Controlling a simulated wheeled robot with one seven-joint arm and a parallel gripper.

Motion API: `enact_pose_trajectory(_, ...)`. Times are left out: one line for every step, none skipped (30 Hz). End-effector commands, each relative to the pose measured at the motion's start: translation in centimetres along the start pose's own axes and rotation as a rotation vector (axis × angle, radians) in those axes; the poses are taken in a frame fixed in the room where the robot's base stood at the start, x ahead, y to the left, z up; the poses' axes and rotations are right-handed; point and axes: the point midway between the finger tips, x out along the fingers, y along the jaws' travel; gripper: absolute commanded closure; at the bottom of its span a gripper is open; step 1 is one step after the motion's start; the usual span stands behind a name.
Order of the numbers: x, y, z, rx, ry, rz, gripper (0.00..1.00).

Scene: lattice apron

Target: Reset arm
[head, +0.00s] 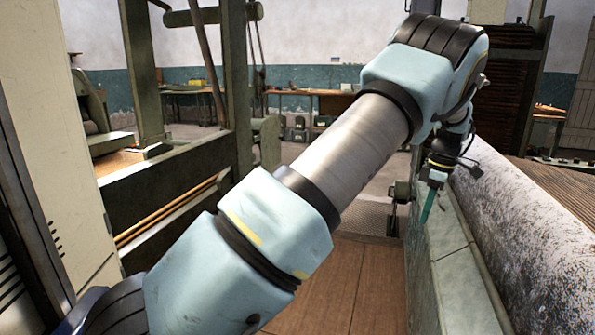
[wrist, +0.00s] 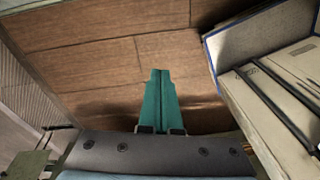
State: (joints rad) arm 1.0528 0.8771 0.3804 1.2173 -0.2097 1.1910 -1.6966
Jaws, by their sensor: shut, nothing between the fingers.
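My arm reaches across the head view from the lower left to the upper right, then bends down at the wrist. My gripper (head: 425,218) hangs at the arm's end, its teal fingers pointing down beside a grey-green stone-like ledge. In the wrist view the gripper (wrist: 160,75) has its two teal fingers together, shut and empty, over brown wooden floor boards (wrist: 90,50). My arm hides part of the room behind it in the head view.
A large speckled roller (head: 525,240) lies along the right, behind the ledge (head: 455,265). Dark green machine framing (head: 180,185) stands at the left. A pale panelled box (wrist: 275,75) is at the right of the wrist view. Open floor (head: 335,280) runs between.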

Motion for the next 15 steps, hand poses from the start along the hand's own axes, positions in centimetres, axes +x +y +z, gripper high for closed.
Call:
enact_pose_trajectory(-0.9,-0.8,-4.2,0.03,-0.024,0.002,1.0)
enact_pose_trajectory(-1.1,-1.4,-6.2,0.06,-0.037,0.006,1.0)
enact_pose_trajectory(-1.4,-2.3,-9.0,0.103,-0.051,0.015,1.0)
enact_pose_trajectory(-1.5,-3.2,-11.0,0.137,-0.06,0.022,1.0)
enact_pose_trajectory(-1.7,-4.2,-12.9,0.173,-0.069,0.03,1.0)
enact_pose_trajectory(-1.8,-5.7,-15.3,0.224,-0.079,0.043,1.0)
enact_pose_trajectory(-1.9,-6.9,-17.0,0.263,-0.085,0.053,1.0)
enact_pose_trajectory(-2.0,-8.2,-18.6,0.303,-0.088,0.064,1.0)
enact_pose_trajectory(-2.2,-10.0,-20.4,0.359,-0.092,0.08,1.0)
enact_pose_trajectory(-2.2,-11.5,-21.8,0.4,-0.093,0.092,1.0)
enact_pose_trajectory(-2.3,-13.0,-23.0,0.443,-0.091,0.104,1.0)
enact_pose_trajectory(-2.4,-15.2,-24.4,0.502,-0.087,0.119,1.0)
enact_pose_trajectory(-2.4,-16.8,-25.4,0.546,-0.083,0.132,1.0)
enact_pose_trajectory(-2.4,-18.5,-26.3,0.591,-0.076,0.144,1.0)
enact_pose_trajectory(-2.5,-20.7,-27.2,0.654,-0.064,0.159,1.0)
